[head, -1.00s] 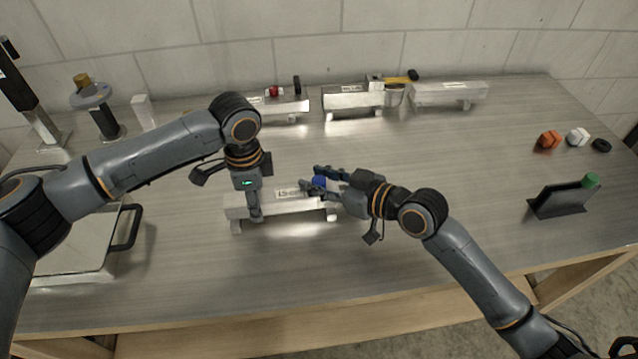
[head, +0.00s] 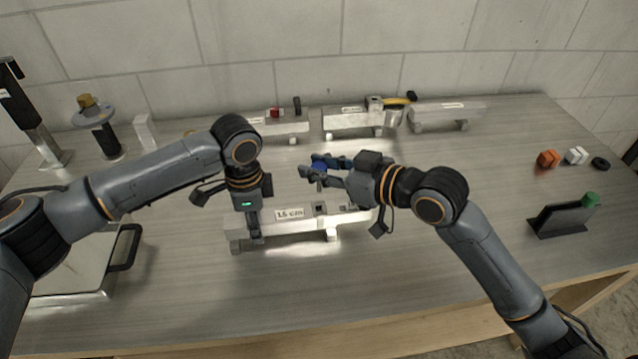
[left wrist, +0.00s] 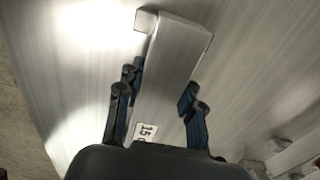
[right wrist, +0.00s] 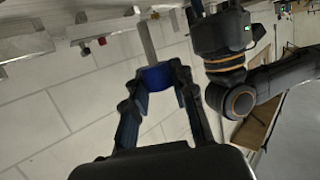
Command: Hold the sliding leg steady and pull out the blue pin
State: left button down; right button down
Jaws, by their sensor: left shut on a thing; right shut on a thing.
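The aluminium trailer beam (head: 270,228) with a "15 cm" label lies across the middle of the table on short feet. My left gripper (head: 254,228) is shut across its left part; in the left wrist view the fingers sit on both sides of the beam (left wrist: 170,70). I cannot tell which part is the sliding leg. A small block with a dark square hole (head: 320,208) shows on the beam's right half. My right gripper (head: 316,168) is shut on the blue pin (head: 319,166), above the beam. In the right wrist view the pin's blue head (right wrist: 155,77) is between the fingers and its metal shaft (right wrist: 149,42) is bare.
Several aluminium trailers (head: 445,114) stand along the back. A tray with a black handle (head: 128,248) is at left. A black holder (head: 562,217) with a green cap, and orange (head: 548,158) and white (head: 576,155) pieces are at right. The front middle of the table is clear.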

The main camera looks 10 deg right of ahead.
jog(key=shift+r, duration=0.4)
pick_arm(q)
jog(key=c, duration=0.8)
grip_release()
jog(key=shift+r, duration=0.15)
